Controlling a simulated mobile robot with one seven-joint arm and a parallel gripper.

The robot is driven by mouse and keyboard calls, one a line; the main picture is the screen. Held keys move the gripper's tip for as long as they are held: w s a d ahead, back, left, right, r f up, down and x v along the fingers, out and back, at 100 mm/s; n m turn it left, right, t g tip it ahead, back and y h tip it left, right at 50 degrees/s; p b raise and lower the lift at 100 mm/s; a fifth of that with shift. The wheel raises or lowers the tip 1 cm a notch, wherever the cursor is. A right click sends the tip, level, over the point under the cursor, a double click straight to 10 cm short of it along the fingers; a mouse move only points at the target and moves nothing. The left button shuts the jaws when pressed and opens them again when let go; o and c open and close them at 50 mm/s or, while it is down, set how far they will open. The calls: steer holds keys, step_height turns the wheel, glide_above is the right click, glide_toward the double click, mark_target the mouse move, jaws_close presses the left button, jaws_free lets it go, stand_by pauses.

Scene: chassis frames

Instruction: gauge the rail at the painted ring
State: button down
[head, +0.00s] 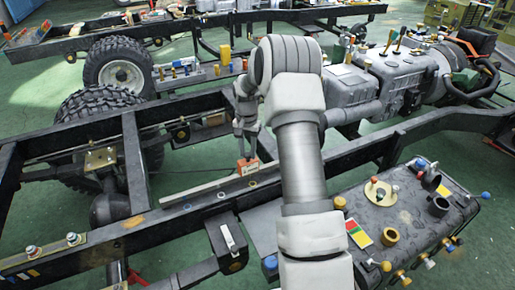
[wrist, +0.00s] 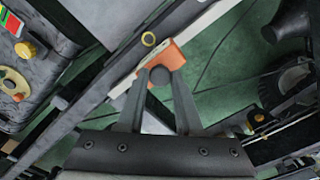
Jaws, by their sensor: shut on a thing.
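My gripper (head: 246,152) hangs over the near chassis rail (head: 185,212). It is shut on a small orange block (head: 248,166), likely the gauge. In the wrist view the fingertips (wrist: 160,78) meet on the orange block (wrist: 165,58), with a dark round part between them. The block is at a pale strip (wrist: 202,27) running along the rail; I cannot tell whether it touches.
A dark tank (head: 410,210) with knobs and caps stands near right of the rail. A grey engine and gearbox (head: 385,80) lie beyond my arm. Tyres (head: 118,68) and a second chassis (head: 190,25) stand behind. Green floor (head: 45,95) is open at left.

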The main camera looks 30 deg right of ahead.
steer(key=shift+d, duration=0.1)
steer(key=c, duration=0.6)
jaws_free()
steer(key=shift+r+p, duration=1)
steer(key=shift+r, duration=7.8)
